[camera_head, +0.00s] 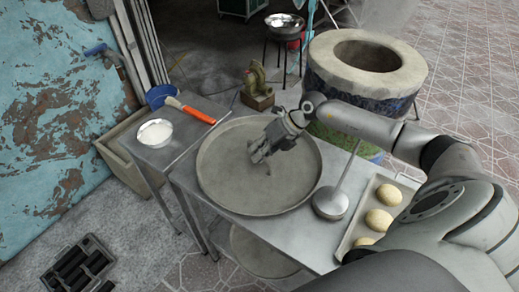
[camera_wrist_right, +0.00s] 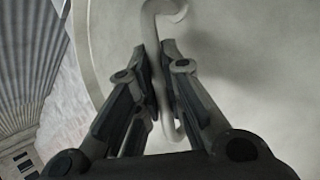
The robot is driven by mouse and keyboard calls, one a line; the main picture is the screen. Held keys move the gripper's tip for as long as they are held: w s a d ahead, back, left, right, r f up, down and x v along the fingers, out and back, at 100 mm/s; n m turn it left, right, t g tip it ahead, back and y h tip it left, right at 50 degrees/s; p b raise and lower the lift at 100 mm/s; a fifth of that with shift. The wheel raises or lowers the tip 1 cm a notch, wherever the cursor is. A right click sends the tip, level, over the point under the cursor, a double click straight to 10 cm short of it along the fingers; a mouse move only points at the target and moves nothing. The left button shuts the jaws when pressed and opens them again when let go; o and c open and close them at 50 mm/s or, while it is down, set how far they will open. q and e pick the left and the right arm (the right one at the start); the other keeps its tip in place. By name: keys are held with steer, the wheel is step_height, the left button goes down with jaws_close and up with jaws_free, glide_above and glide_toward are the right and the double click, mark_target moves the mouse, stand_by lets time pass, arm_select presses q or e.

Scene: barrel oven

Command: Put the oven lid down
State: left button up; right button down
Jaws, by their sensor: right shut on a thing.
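The oven lid (camera_head: 225,175) is a large round grey disc with a raised rim. It is over the metal table, level or nearly so; I cannot tell whether it touches the tabletop. My right gripper (camera_head: 262,155) is above the lid's middle, shut on its curved handle (camera_head: 268,170). In the right wrist view, the fingers (camera_wrist_right: 160,95) close around the bent grey handle (camera_wrist_right: 152,30), with the lid's pale surface (camera_wrist_right: 245,60) behind. The barrel oven (camera_head: 325,72) stands uncovered at the back right, its round mouth open. My left gripper is not in view.
A ladle (camera_head: 331,203) and a tray of dough balls (camera_head: 365,190) are right of the lid. A white-filled bowl (camera_head: 155,133), an orange-handled brush (camera_head: 190,110) and a blue pan (camera_head: 160,96) are at left. A small statue (camera_head: 257,88) stands behind.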

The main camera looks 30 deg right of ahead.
steer(key=c, duration=1.5)
jaws_free()
steer(key=shift+c, duration=0.2)
steer(key=b+v, duration=0.2)
steer(key=v, duration=1)
steer(key=shift+b, duration=0.3)
steer(key=shift+r, duration=0.15)
